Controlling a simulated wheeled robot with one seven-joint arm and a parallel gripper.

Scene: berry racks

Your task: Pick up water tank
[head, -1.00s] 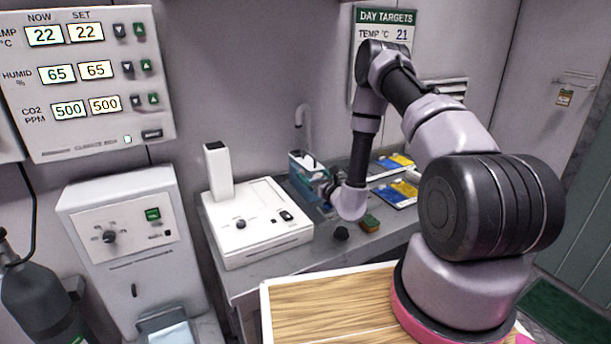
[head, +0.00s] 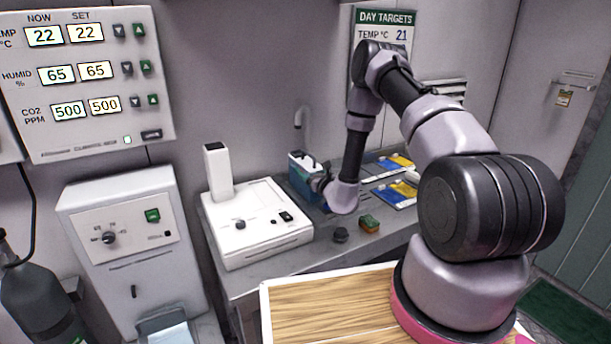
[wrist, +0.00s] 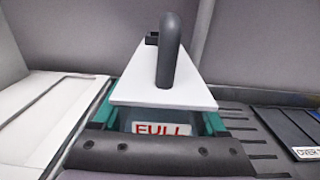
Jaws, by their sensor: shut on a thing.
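The water tank (head: 300,163) is a bluish box by the tap on the far counter. In the wrist view the tank (wrist: 163,90) shows a white lid with a dark upright handle and a red "FULL" label on its near side. My gripper (head: 318,180) is at the tank's right side in the head view. In the wrist view my gripper (wrist: 155,118) is shut on the tank, with teal parts on both sides of it. The tank looks upright. Its underside is hidden, so I cannot tell whether it is clear of its seat.
A white device (head: 257,222) with a tall column stands just left of the tank. A dark knob (head: 340,235) and a small sponge-like block (head: 369,222) lie in front. Blue and yellow cards (head: 397,192) lie to the right.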

